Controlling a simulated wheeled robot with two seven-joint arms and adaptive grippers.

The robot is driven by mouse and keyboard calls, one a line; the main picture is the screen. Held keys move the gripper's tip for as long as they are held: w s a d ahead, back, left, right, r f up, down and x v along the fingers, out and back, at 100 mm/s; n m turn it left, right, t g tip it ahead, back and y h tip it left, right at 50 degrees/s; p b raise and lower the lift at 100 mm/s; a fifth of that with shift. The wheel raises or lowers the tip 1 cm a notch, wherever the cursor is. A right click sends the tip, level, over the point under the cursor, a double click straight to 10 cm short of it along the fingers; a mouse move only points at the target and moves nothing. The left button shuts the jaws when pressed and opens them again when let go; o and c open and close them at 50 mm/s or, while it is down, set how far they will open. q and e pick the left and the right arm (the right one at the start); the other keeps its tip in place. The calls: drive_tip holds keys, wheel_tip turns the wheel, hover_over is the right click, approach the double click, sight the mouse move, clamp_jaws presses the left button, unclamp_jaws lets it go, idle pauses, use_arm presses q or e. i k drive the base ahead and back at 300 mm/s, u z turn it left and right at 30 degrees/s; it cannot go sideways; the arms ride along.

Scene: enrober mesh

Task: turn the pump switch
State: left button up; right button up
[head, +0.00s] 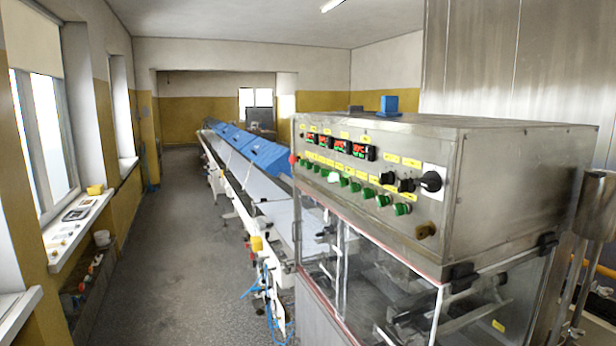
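The control panel (360,175) is the front face of a steel cabinet on the right in the head view. It carries red-lit displays (340,147), a row of green buttons (367,193) and yellow labels. Black rotary switches (388,178) sit at its right end, with a larger black rotary switch (431,181) on a white plate. The label text is too small to read, so I cannot tell which one is the pump switch. Neither of my grippers is in view.
Below the panel is a clear-walled enclosure (370,265) with machine parts inside. A long conveyor (245,185) with blue covers (268,155) runs to the back. The grey floor (165,250) on the left is free. A windowsill (78,222) holds small items.

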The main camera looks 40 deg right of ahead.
sight(333, 177)
drive_tip(key=z, duration=0.3)
drive_tip(key=i, duration=0.7)
drive_tip(key=z, duration=0.55)
